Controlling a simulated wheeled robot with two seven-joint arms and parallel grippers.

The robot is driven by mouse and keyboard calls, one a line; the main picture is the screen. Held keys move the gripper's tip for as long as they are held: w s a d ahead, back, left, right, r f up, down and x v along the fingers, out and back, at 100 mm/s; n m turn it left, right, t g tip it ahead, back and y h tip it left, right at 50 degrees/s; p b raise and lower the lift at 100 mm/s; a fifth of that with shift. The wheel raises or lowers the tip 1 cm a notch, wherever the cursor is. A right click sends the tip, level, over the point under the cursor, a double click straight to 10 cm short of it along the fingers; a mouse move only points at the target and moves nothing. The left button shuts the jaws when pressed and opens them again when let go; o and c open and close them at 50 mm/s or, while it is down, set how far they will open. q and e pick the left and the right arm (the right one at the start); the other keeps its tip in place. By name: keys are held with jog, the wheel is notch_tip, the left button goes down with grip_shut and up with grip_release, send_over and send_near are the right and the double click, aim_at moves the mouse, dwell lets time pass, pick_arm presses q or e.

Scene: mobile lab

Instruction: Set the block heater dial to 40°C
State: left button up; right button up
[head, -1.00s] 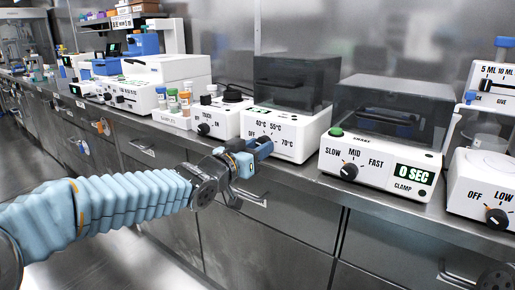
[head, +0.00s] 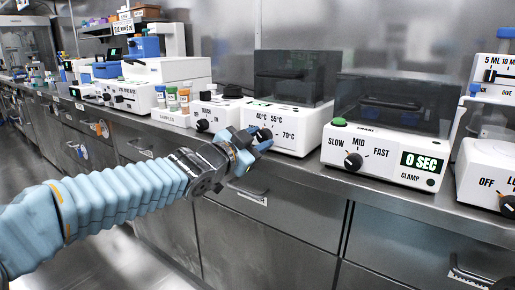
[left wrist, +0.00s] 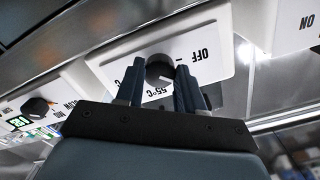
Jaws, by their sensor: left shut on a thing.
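The block heater (head: 318,122) is a white box with a dark clear lid, on the bench in the head view. Its front carries a black dial (head: 264,135) with printed labels OFF, 40°C, 55°C and 70°C. My left gripper (head: 258,141) is at this dial, its fingers on either side of the knob and shut on it. In the left wrist view the knob (left wrist: 159,68) sits between the two dark fingertips (left wrist: 158,88). The panel appears upside down there. A pale pointer line seems to face lower right, between OFF and 55°C; the 40°C label is hidden there. My right gripper is not in view.
To the right stands a white machine (head: 380,185) with a SLOW/MID/FAST dial and a 0 SEC display. To the left are another dial device (head: 222,118) and a sample rack (head: 168,119). Steel drawers (head: 265,235) lie below the bench edge.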

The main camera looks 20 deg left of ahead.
pick_arm(q)
jog(key=shift+m+b, duration=0.55)
jog(key=shift+m, duration=1.15)
jog(key=o, duration=1)
jog(key=shift+o, duration=0.2)
jog(key=p+v, duration=0.3)
jog(key=v, duration=1)
jog(key=shift+s+p, duration=0.3)
jog(key=shift+s, duration=0.05)
